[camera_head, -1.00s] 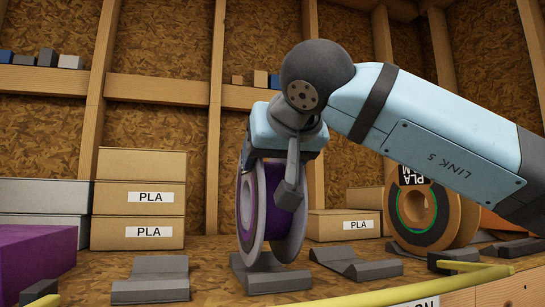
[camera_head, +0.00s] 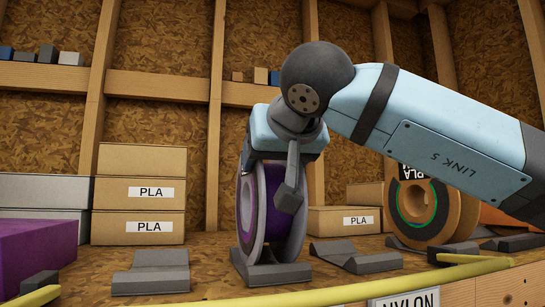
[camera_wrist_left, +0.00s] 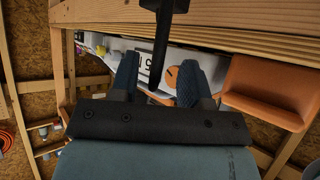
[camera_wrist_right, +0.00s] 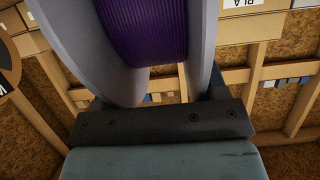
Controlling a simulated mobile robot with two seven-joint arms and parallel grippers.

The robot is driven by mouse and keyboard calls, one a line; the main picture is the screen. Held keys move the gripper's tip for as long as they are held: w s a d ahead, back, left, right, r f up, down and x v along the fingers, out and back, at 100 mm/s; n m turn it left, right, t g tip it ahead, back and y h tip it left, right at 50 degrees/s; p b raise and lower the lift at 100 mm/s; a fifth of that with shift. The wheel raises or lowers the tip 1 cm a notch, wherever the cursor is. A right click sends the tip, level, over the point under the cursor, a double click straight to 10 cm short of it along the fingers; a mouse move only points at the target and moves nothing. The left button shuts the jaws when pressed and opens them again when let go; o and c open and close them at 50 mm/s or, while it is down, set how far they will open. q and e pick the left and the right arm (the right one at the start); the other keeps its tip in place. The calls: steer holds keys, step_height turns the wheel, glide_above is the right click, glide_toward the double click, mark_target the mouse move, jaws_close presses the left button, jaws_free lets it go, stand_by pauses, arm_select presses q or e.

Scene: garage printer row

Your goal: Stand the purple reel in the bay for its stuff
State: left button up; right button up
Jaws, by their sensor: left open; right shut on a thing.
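The purple reel (camera_head: 246,212), purple windings between pale grey flanges, stands upright in the middle of the head view. Its lower rim is at a grey cradle (camera_head: 270,273) on the bench; I cannot tell whether it bears on it. My right gripper (camera_head: 270,185) is shut on the reel from above. In the right wrist view the reel (camera_wrist_right: 150,30) fills the space before the gripper. My left gripper (camera_wrist_left: 158,82) is open and empty in the left wrist view, and outside the head view. A NYLON label (camera_head: 403,302) is on the bench front, right of that cradle.
Empty grey cradles stand left (camera_head: 152,276) and right (camera_head: 355,257) of the reel. PLA boxes (camera_head: 140,160) and a purple box (camera_head: 35,250) are at the left. A yellow strip (camera_head: 350,292) runs along the front.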

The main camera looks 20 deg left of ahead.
arm_select(q)
steer(key=shift+f, duration=0.2)
arm_select(e)
steer(key=shift+f, duration=0.15)
steer(key=o, duration=1.5)
steer(key=shift+f, duration=0.1)
steer(key=shift+o, duration=0.2)
arm_select(q)
steer(key=shift+r, duration=0.1)
steer(key=shift+d, duration=0.2)
arm_select(e)
steer(key=shift+s+d+r, duration=0.2)
steer(key=shift+s, duration=0.05)
arm_select(q)
steer(key=shift+w+d+b, duration=0.1)
steer(key=shift+d+b, duration=0.05)
steer(key=shift+b, duration=0.25)
arm_select(e)
steer(key=v, duration=1.3)
